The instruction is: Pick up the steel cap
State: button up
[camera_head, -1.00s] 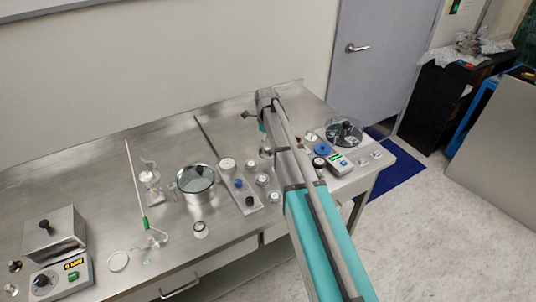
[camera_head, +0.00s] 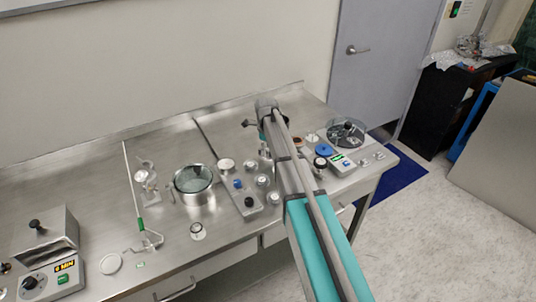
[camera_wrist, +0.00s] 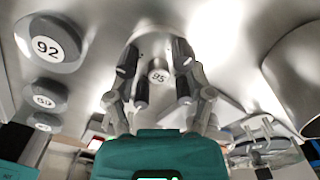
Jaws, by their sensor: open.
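A small, round, shiny metal piece marked 95 (camera_wrist: 159,76) shows between my fingers in the wrist view; it looks like the steel cap, though I cannot be sure. My gripper (camera_wrist: 157,58) is open, with one dark-padded finger on each side of this piece and gaps visible. I cannot tell its height relative to the piece. In the head view my arm hides most of the gripper and the bench spot below it, so the cap cannot be made out there.
Round caps marked 92 (camera_wrist: 47,45) and others stand left in the wrist view. In the head view, a steel pot (camera_head: 194,196), a plate with knobs (camera_head: 237,190), a digital device (camera_head: 342,164) and a clear round vessel (camera_head: 346,133) stand on the steel bench (camera_head: 95,185).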

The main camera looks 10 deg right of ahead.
grip_shut()
dwell(0.4)
jog(key=shift+r, duration=0.1)
notch_tip(320, 180, up, 2)
jog(key=p, duration=0.2)
jog(key=shift+r+p, duration=0.25)
jog(key=shift+p, duration=0.15)
jog(key=s+d+r+p, duration=0.2)
jog(key=s+r+p, duration=0.3)
jog(key=s, duration=0.1)
jog(key=s+d+r+p, duration=0.2)
jog(key=s+r+p, duration=0.3)
jog(key=s, duration=0.2)
jog(key=shift+s+d+r, duration=0.15)
jog(key=shift+d, duration=0.1)
dwell(0.4)
